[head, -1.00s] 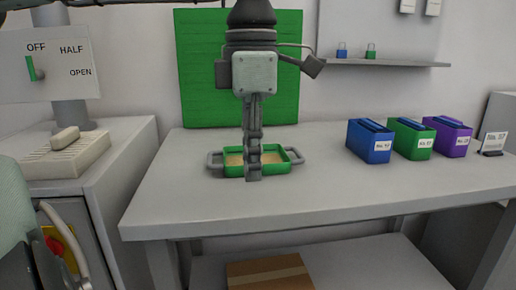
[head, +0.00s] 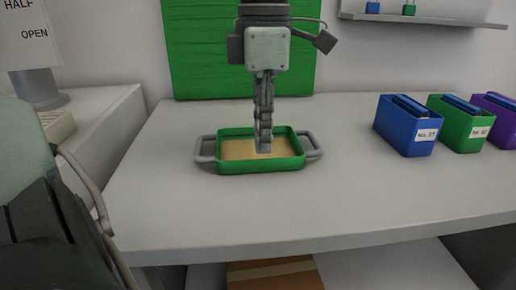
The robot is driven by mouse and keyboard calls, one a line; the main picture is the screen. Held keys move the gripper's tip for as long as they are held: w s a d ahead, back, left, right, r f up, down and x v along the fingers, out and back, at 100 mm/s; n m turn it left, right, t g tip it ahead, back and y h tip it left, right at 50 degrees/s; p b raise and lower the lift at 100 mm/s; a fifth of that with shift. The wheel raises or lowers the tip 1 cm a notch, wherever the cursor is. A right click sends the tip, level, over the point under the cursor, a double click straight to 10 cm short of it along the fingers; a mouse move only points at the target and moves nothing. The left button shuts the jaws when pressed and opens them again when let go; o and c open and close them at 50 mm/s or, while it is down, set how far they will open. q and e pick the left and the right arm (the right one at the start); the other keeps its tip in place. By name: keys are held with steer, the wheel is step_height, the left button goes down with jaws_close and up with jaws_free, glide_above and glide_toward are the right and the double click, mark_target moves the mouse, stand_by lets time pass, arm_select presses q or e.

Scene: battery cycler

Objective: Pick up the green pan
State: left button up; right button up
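The green pan (head: 305,160) is a shallow rectangular tray with a tan inside and a grey handle at each end. It sits level on the grey table in the head view. My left gripper (head: 263,148) points straight down over the pan's middle, its fingertips overlapping the tan inside. The fingers are seen edge-on, one behind the other, so their gap is hidden. I cannot tell whether the tips touch the pan. Both handles are clear of the gripper. My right gripper is not in view.
A blue bin (head: 405,130), a green bin (head: 462,128) and a purple bin (head: 503,120) stand on the table (head: 260,215) at right. A green panel (head: 200,60) stands behind. A shelf (head: 440,20) hangs at upper right. The table is clear around the pan.

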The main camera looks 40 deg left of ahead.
mark_target(262, 156)
arm_select(q)
step_height(262, 156, down, 4)
steer(key=shift+a+f, duration=0.1)
steer(key=shift+f, duration=0.05)
jaws_close()
stand_by(0.4)
